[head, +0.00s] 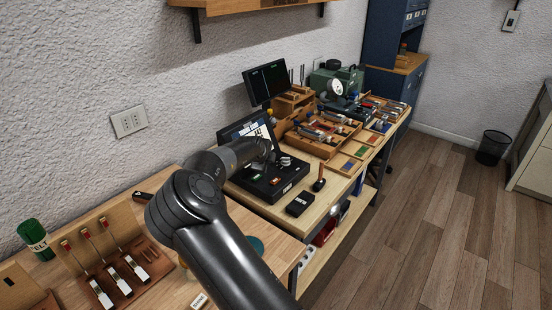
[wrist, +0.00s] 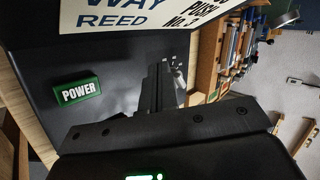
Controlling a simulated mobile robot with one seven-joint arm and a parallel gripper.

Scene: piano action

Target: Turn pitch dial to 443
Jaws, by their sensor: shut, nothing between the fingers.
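The black console (head: 262,193) stands on the bench with a tilted screen (head: 236,131) at its back. A silvery knob-like part (head: 286,161) shows on its top beside my gripper; I cannot tell for sure that it is the pitch dial. My gripper (wrist: 165,80) is shut and empty, over the console top. In the wrist view the console's green POWER button (wrist: 80,92) lies left of my fingers. No pitch number can be read, and my gripper hides part of the console. Contact between my fingertips and any dial cannot be made out.
A black box (head: 299,203) and a wooden-handled tool (head: 319,181) lie right of the console. Wooden trays of tools (head: 322,135) stand beyond it. A dark monitor (head: 265,82) stands behind. A rack of red-tipped parts (head: 104,262) is at the lower left.

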